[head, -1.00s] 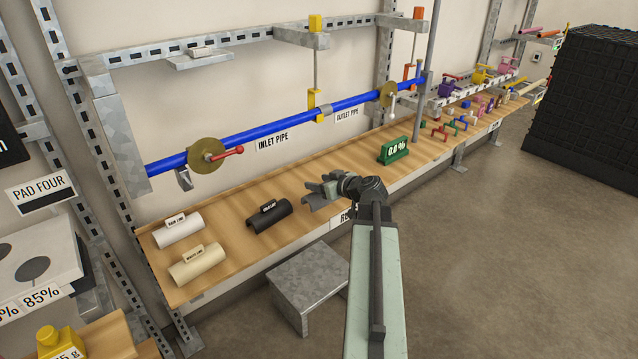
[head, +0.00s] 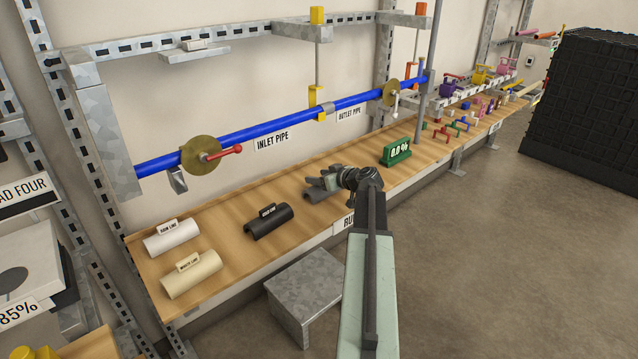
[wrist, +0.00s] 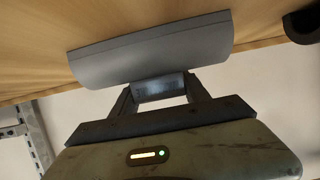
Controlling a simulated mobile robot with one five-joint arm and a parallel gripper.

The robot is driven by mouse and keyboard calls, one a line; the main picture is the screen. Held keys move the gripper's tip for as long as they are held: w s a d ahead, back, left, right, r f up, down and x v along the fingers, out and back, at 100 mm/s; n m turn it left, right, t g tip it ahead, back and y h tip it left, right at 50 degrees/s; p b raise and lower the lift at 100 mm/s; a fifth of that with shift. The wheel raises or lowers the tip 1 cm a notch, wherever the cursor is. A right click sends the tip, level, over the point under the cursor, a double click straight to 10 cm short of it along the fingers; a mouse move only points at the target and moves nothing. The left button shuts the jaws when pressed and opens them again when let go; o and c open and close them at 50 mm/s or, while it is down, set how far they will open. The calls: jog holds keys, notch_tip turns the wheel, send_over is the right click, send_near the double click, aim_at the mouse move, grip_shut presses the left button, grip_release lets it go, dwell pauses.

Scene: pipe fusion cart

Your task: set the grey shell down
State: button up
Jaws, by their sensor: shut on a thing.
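The grey shell (head: 318,196) is a half-pipe cover, at the wooden bench (head: 232,240), right of the black shell. My gripper (head: 328,182) is shut on its tag, above the shell's back. In the wrist view the shell's smooth curved side (wrist: 150,50) lies across the frame, against or close to the wood, with the tag between my fingers (wrist: 160,88). I cannot tell whether the shell's edges touch the bench. My wrist hides part of it in the head view.
A black shell (head: 269,222), a white shell (head: 172,237) and a cream shell (head: 192,274) lie to the left on the bench. The blue pipe (head: 268,132) runs behind. A metal step (head: 304,290) stands in front.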

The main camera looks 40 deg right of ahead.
jog(key=shift+s+f, duration=0.1)
jog(key=o, duration=1.4)
jog(key=shift+c, duration=0.2)
jog(key=shift+s+r, duration=0.15)
jog(key=shift+r, duration=0.3)
jog(key=p+v, duration=0.4)
jog(key=v, duration=0.7)
jog(key=shift+s+p, duration=0.35)
